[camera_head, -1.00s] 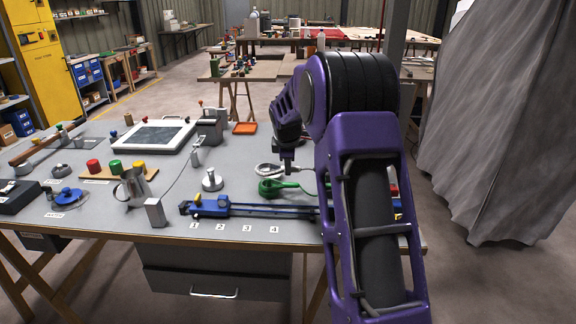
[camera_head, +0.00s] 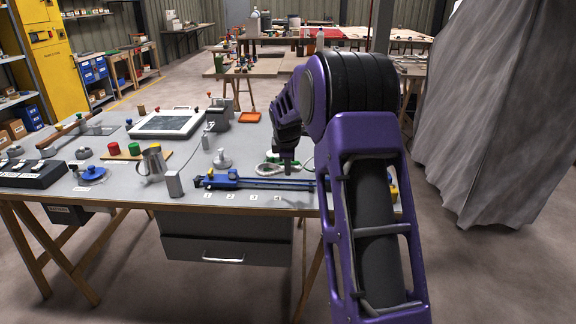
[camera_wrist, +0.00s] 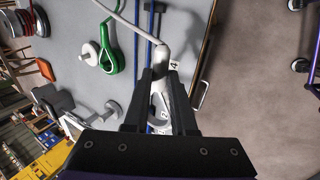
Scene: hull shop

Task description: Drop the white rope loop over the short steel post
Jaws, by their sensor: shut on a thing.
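The white rope loop (camera_head: 262,172) shows in the head view just left of my gripper (camera_head: 288,168). My gripper is shut on the rope's pale thick end, which the wrist view shows between the fingers (camera_wrist: 162,95). A thin white line (camera_wrist: 138,28) runs up from that end. The short steel post (camera_head: 222,160) stands upright on a round base, left of my gripper and apart from the rope. In the wrist view it appears to be the grey piece (camera_wrist: 111,108) left of the fingers.
A blue clamp bar (camera_head: 235,181) lies in front of the post, behind number labels. A green loop (camera_wrist: 110,50) lies behind my gripper, with a pale round piece (camera_wrist: 87,53) close by.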

